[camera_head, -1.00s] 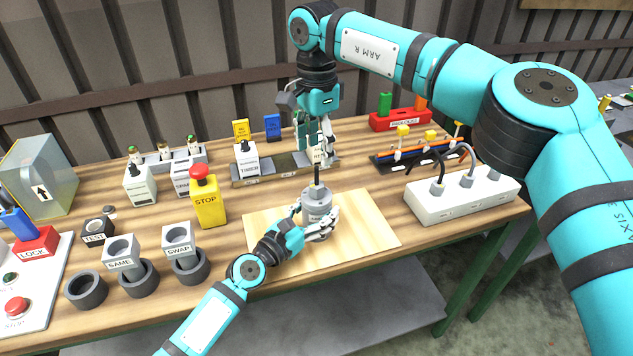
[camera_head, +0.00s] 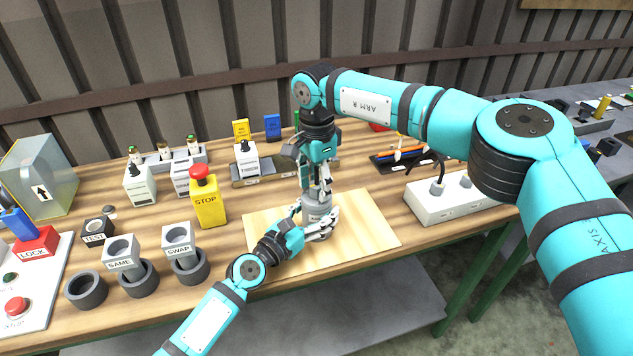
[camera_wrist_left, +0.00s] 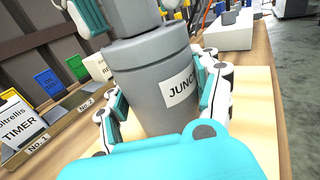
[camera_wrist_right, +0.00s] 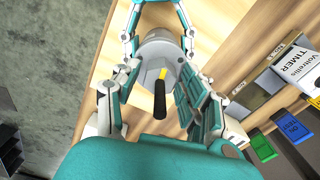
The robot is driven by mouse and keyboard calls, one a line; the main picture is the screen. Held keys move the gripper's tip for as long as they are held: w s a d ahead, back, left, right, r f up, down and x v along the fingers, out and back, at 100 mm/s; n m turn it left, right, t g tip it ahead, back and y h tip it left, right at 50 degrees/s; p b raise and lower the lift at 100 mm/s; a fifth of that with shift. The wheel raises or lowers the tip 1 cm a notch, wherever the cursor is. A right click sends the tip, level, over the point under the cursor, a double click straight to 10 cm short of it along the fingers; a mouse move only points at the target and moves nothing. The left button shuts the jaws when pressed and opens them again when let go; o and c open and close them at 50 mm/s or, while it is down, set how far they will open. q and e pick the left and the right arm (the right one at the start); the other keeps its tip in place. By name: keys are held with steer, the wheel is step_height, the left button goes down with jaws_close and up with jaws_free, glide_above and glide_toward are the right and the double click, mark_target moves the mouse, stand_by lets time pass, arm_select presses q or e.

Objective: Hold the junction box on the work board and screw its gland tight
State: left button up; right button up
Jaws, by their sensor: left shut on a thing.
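The grey round junction box (camera_head: 316,203) stands upright on the pale work board (camera_head: 370,225); its label shows partly in the left wrist view (camera_wrist_left: 150,85). My left gripper (camera_head: 320,228) is shut on the box, with fingers on both sides of its body. The grey gland (camera_wrist_left: 130,15) is on top of the box, cut off by the frame edge. A black cable end with a yellow mark (camera_wrist_right: 160,95) rises from it. My right gripper (camera_head: 317,185) points down directly above the box, fingers apart on both sides of the cable (camera_wrist_right: 158,85). Finger contact with the gland cannot be told.
A yellow STOP box (camera_head: 208,203) stands left of the board. The SWAP block (camera_head: 178,240) and grey rings (camera_head: 86,289) are farther left. A white power strip (camera_head: 450,202) lies to the right. A TIMER module (camera_head: 246,162) stands behind. The board's right part is clear.

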jaws_close()
steer(key=shift+m, duration=0.4)
steer(key=m, duration=0.3)
steer(key=shift+m, duration=0.3)
steer(key=shift+a+m, duration=0.1)
steer(key=shift+m, duration=2.1)
steer(key=shift+o, duration=1.4)
jaws_free()
